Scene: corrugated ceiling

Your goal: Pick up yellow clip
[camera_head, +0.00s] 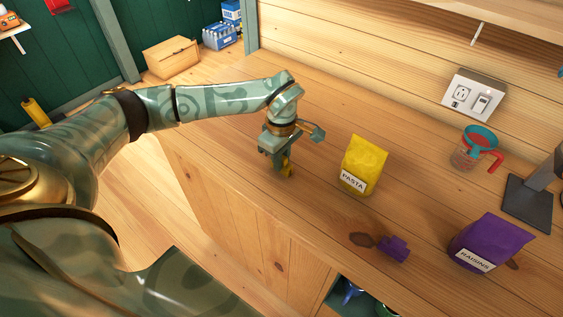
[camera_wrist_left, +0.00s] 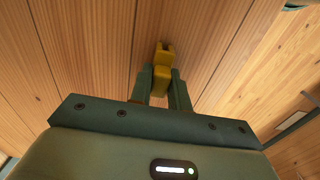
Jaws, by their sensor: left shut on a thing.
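The yellow clip (camera_head: 287,168) is at my left gripper (camera_head: 280,172), over the wooden counter left of the yellow pasta bag. In the left wrist view the clip (camera_wrist_left: 162,72) sits between the two fingers of my left gripper (camera_wrist_left: 163,84), which is shut on it. Its far end sticks out past the fingertips. I cannot tell whether the clip still touches the counter. My right gripper is not in view.
A yellow pasta bag (camera_head: 363,165) stands right of the gripper. A purple clip (camera_head: 394,248) and a purple raisins bag (camera_head: 489,243) are further right. A measuring cup (camera_head: 474,150) stands near the wall.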

